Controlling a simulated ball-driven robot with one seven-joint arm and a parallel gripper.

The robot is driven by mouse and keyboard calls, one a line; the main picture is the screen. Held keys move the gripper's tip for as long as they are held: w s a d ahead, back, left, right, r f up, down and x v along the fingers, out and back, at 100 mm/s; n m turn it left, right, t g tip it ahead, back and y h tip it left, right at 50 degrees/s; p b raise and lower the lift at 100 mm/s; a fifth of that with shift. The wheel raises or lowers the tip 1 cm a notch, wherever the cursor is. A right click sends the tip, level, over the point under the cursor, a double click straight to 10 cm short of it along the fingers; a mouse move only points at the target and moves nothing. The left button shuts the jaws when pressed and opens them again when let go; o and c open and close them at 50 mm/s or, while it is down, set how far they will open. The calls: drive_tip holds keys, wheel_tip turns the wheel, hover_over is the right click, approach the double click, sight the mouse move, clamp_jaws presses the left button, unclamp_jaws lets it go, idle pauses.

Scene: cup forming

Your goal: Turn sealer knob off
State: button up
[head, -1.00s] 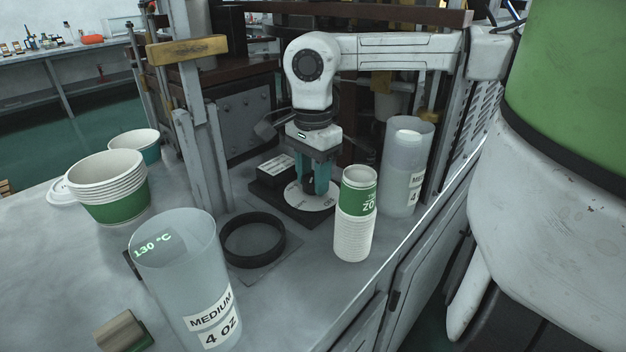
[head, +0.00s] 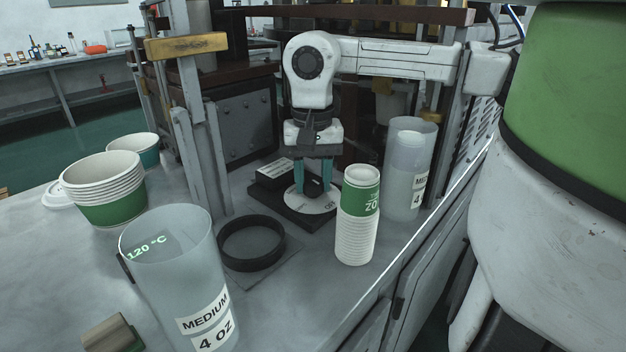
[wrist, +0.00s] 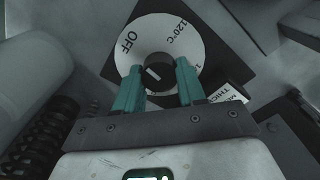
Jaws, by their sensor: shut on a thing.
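The sealer knob is a small black knob (wrist: 158,72) on a white round dial (wrist: 138,38) marked OFF and 120°C; its pale pointer line is visible in the wrist view. The dial (head: 311,203) lies on a black base (head: 290,213) in the head view. My gripper (wrist: 160,78) points down with its teal fingers on either side of the knob, shut on it. In the head view my gripper (head: 313,190) partly covers the knob and dial. A green display (head: 147,247) reads 120 °C, seen through a clear cup tube.
A clear tube (head: 180,280) labelled MEDIUM 4 OZ stands front left. A stack of cups (head: 357,230) stands just right of the dial, with another tube (head: 405,180) behind. A black ring (head: 252,243) lies left of the dial. Paper bowls (head: 105,195) stand far left.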

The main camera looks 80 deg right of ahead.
sight(312, 180)
drive_tip(key=shift+n, duration=0.9)
drive_tip(key=o, duration=1.1)
drive_tip(key=shift+c, duration=0.2)
wheel_tip(312, 180, up, 11)
drive_tip(key=shift+p, duration=0.3)
drive_tip(key=shift+f, duration=0.1)
